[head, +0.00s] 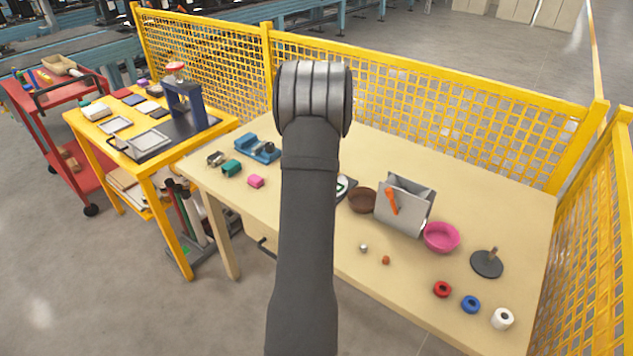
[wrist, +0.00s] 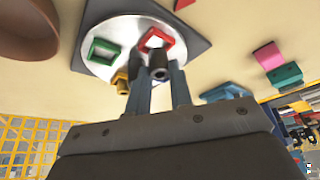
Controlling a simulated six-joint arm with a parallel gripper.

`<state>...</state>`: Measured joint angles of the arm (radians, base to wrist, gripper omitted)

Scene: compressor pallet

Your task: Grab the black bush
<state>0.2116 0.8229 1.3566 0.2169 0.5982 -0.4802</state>
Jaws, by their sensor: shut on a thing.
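The black bush (wrist: 158,62) is a small dark hollow cylinder between my fingertips in the wrist view. My gripper (wrist: 160,78) is shut on it. Behind it is a round silver plate (wrist: 124,72) on a dark base, bearing a red square frame (wrist: 147,35), a green square frame (wrist: 92,51) and a yellow piece (wrist: 121,84). I cannot tell whether the bush touches the plate. In the head view my arm hides my gripper, the bush and most of the plate.
A brown bowl (head: 361,200), a grey box (head: 400,220) with an orange tool, and a pink bowl (head: 441,237) stand right of my arm. A blue vise-like fixture (head: 257,149) and small blocks lie left. Yellow mesh fencing (head: 450,110) borders the table.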

